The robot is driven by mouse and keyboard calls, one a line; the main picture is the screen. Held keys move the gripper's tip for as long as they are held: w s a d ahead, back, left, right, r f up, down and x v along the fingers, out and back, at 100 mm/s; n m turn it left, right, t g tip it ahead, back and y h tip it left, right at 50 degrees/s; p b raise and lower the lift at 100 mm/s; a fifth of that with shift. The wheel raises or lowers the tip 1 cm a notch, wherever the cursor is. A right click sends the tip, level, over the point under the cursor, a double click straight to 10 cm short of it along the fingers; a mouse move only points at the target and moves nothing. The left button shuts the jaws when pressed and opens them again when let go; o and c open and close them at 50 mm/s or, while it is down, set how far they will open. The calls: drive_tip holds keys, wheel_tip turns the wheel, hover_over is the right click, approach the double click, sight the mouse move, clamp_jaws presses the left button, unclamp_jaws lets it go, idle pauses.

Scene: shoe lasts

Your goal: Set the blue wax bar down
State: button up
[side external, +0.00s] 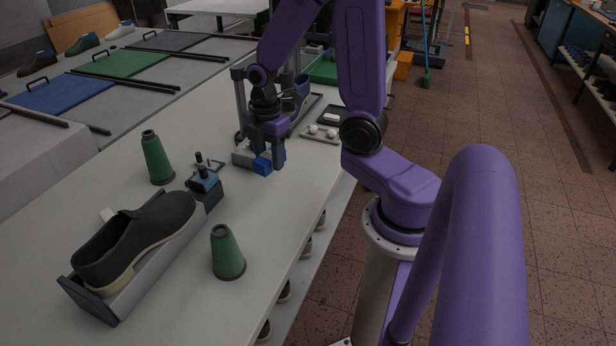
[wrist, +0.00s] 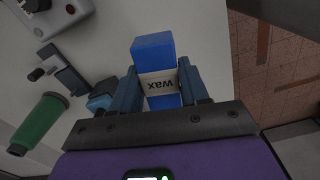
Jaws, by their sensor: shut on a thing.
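The blue wax bar (wrist: 153,50) sits between the two fingers of my gripper (wrist: 160,88) in the wrist view, with a pale "wax" label around it. The fingers are shut on its sides at the label, and its blue far end sticks out beyond them. In the side view, my gripper (side external: 266,152) points down close over the white table (side external: 185,231), and a blue end of the bar (side external: 262,166) shows between the fingers. I cannot tell whether the bar touches the table. A grey block shows just left of the gripper.
Two green cones (side external: 157,160) (side external: 227,254) stand on the table. A dark shoe (side external: 135,238) sits in a grey holder nearer the camera, with a small black-knobbed tool (side external: 204,181) beyond it.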

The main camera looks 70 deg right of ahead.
drive_tip(key=shift+w+d+r+m, duration=0.15)
drive_tip(key=shift+d+r+m, duration=0.05)
drive_tip(key=shift+d+m, duration=0.55)
drive_tip(key=shift+s+d+r+m, duration=0.1)
drive_tip(key=shift+s+d+m, duration=0.05)
drive_tip(key=shift+d+m, duration=0.25)
drive_tip(key=shift+s+d+r+m, duration=0.1)
drive_tip(key=shift+d+m, duration=0.15)
drive_tip(key=shift+d, duration=0.25)
drive_tip(key=shift+s+r+m, duration=0.9)
drive_tip(key=shift+s+m, duration=3.2)
drive_tip(key=shift+s, duration=3.9)
hover_over(308, 177)
drive_tip(key=f, duration=0.9)
drive_tip(key=shift+s+f, duration=0.1)
drive_tip(key=shift+s, duration=0.2)
drive_tip(key=shift+w+f, duration=0.2)
drive_tip(key=shift+f, duration=0.15)
drive_tip(key=shift+d+f, duration=0.1)
drive_tip(key=shift+f, duration=1.45)
drive_tip(key=shift+f, duration=0.15)
